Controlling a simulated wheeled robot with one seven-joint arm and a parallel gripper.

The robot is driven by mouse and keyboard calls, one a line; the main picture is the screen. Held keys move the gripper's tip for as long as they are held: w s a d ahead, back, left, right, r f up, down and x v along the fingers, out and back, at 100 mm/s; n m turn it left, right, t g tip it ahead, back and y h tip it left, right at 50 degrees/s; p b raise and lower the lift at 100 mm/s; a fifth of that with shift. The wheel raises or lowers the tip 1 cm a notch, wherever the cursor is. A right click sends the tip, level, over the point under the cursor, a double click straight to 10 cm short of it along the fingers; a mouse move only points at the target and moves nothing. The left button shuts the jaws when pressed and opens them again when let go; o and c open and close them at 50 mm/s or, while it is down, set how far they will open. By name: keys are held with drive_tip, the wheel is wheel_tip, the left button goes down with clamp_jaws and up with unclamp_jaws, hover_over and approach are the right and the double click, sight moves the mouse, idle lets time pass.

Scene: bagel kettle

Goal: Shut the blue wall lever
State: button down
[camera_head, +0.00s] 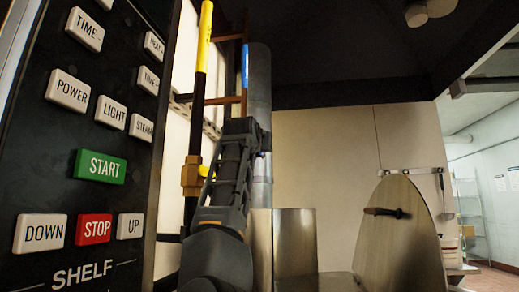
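A narrow upright blue piece (245,66) shows on the wall pipework, just left of a wide grey pipe. I cannot tell whether it is the lever or a marking on a pipe. No other blue handle is clearly visible, and my arm covers the pipework below it. My gripper (243,130) is at the top end of my dark raised arm, below the blue piece in the picture. Its fingers do not show clearly, so I cannot tell whether they are open or touch anything.
A yellow and black pipe (201,60) with a brass fitting (192,175) runs left of my arm. A black button panel (60,140) fills the left side. A metal container (295,245) and an upright wooden board (395,245) stand to the right.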

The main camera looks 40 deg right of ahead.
idle(0.4)
drive_tip(key=c, duration=1.2)
unclamp_jaws()
drive_tip(key=shift+a+f, duration=0.1)
drive_tip(key=shift+a, duration=0.05)
drive_tip(key=v, duration=0.7)
drive_tip(key=shift+s+a+f+b, duration=0.1)
drive_tip(key=shift+s+a+b, duration=0.15)
drive_tip(key=shift+b, duration=0.1)
